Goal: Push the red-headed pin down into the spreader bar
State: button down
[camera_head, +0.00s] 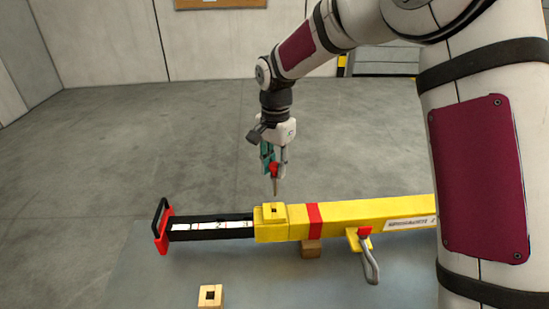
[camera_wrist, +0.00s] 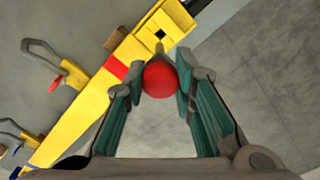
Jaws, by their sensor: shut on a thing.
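The red-headed pin shows its red ball head (camera_head: 274,169) and a thin shank pointing down in the head view. My gripper (camera_head: 273,165) is shut on the red head and holds the pin upright above the yellow spreader bar (camera_head: 370,214). In the wrist view the red head (camera_wrist: 160,79) sits between the green-padded fingers (camera_wrist: 160,85). The shank is mostly hidden there.
A black sliding arm with a scale (camera_head: 210,228) and a red-black end handle (camera_head: 161,226) extends left from the bar. A hook with a red part (camera_head: 369,257) hangs at the bar's front. A wooden block with a hole (camera_head: 210,295) stands on the grey table.

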aim_at(274, 175)
jog(key=shift+a, duration=0.15)
jog(key=shift+f+b, duration=0.55)
jog(key=shift+f, duration=2.2)
notch_tip(274, 175, down, 7)
jog(key=b, duration=0.1)
jog(key=shift+b, duration=0.3)
dwell(2.5)
jog(key=shift+f, duration=0.1)
jog(key=c, duration=1.2)
grip_release()
jog(key=shift+c, duration=0.2)
notch_tip(274, 175, up, 12)
